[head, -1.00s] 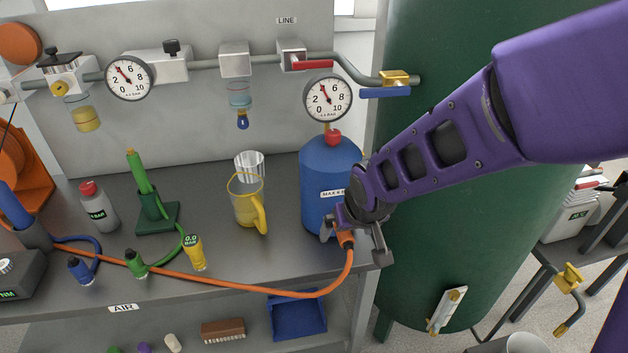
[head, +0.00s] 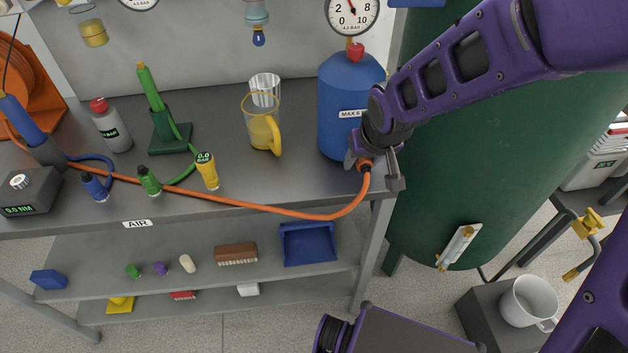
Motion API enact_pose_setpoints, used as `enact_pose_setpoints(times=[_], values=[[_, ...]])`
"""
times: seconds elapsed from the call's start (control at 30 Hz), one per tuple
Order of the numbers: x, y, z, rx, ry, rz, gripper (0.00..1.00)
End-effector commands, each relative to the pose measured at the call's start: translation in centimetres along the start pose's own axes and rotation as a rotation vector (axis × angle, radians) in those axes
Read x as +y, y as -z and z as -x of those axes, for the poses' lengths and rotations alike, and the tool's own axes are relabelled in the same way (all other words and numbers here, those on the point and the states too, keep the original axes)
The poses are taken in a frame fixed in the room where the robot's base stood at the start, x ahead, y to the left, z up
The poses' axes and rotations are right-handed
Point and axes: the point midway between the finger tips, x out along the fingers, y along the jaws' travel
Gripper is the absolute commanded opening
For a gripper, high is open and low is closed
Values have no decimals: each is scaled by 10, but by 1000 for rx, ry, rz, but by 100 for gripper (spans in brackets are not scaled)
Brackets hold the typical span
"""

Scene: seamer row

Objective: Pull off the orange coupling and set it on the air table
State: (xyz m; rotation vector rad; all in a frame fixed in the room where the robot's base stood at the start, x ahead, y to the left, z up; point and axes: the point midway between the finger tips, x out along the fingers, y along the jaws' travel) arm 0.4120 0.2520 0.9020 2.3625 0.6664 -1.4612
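The orange coupling (head: 365,167) is on the end of the orange hose (head: 290,212), low at the front right of the blue tank (head: 340,105). My gripper (head: 369,164) is at the coupling, with a finger on each side of it. The wrist hides much of the joint, so I cannot tell whether the fingers press on it or whether the coupling is still seated on the tank. The air table (head: 225,120) is the grey bench marked AIR, and the hose runs along its front.
On the bench stand a yellow-handled jug (head: 262,132), a yellow gauge (head: 206,170), green (head: 149,181) and blue (head: 94,187) fittings, a grey bottle (head: 110,125) and a torque box (head: 30,192). A big green tank (head: 470,180) stands at right. Bare bench top lies between jug and blue tank.

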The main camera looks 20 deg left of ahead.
Motion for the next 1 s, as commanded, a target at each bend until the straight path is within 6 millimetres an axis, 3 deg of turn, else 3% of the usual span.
enact_pose_setpoints(times=[0.03,0.27,1.0], values=[[-2,4,5,14,1,5,41],[-2,4,5,14,1,5,0],[-2,-2,7,10,0,5,0]])
